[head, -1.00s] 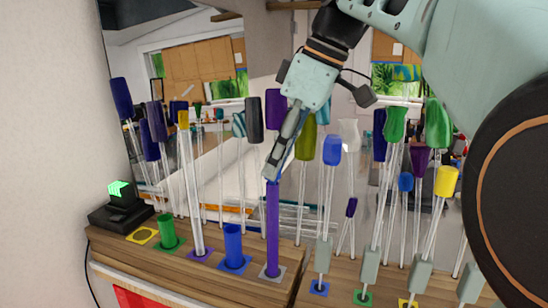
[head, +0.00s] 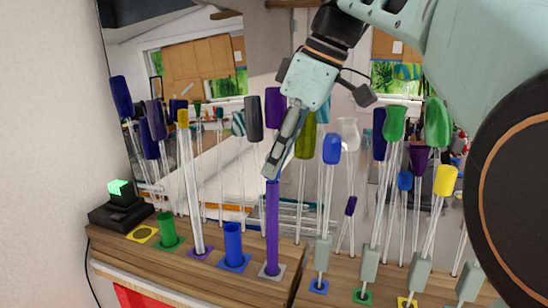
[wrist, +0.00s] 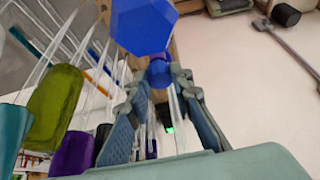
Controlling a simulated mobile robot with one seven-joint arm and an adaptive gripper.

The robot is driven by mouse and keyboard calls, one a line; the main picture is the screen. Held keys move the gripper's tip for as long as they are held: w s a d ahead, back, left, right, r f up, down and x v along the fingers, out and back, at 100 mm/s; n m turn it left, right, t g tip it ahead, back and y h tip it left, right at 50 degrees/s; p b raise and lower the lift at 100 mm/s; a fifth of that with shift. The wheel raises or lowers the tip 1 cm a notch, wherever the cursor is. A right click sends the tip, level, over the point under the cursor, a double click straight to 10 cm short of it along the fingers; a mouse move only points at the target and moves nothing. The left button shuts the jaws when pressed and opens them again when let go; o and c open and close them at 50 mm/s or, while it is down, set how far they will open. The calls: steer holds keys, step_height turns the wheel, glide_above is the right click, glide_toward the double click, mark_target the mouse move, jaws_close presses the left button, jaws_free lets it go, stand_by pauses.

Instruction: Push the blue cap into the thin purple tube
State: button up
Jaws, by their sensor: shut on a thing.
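The thin purple tube (head: 272,228) stands upright on a small grey square plate near the right end of the left wooden block. My gripper (head: 270,176) points down right at the tube's top rim. In the wrist view my gripper (wrist: 160,84) is shut on a small blue piece, which looks like the blue cap (wrist: 158,73). A bit of purple shows just beyond it. In the head view the fingers hide the cap, so I cannot tell how far it sits in the tube.
A wider blue tube (head: 233,243), a green tube (head: 167,230) and a clear yellow-topped tube (head: 190,180) stand to the left. Blue-headed rods (head: 332,148) and an olive-headed rod (head: 306,140) stand close on the right. A black device (head: 122,205) is far left.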

steer(key=shift+f+b, duration=0.4)
steer(key=shift+f, duration=0.15)
steer(key=o, duration=0.6)
steer(key=shift+p+v, duration=3.5)
steer(key=shift+v, duration=2)
